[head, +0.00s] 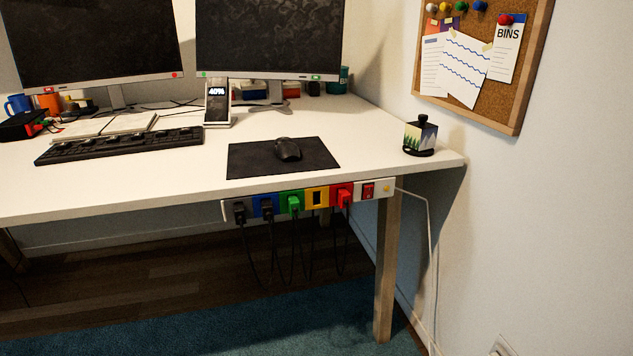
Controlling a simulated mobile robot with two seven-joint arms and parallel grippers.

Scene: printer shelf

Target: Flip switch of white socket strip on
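The white socket strip (228,211) is fixed along the front edge of the desk, near its right corner. It has coloured sockets in grey, blue, green, yellow and red. Black plugs with hanging cables sit in the grey and blue sockets; a green plug and a red plug sit in the green and red ones. The yellow socket (317,198) looks empty. A small red switch (368,190) is right of the red socket; its position is too small to tell. A yellow dot (387,188) is at the strip's right end. Neither of my grippers is in view.
The white desk (400,171) holds a keyboard (120,145), a mouse mat (255,160) with a mouse (287,149), a phone (217,103) and monitors. A wooden leg (386,270) stands below the strip's right end. A white cable (429,230) runs down by the right wall. Space before the strip is clear.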

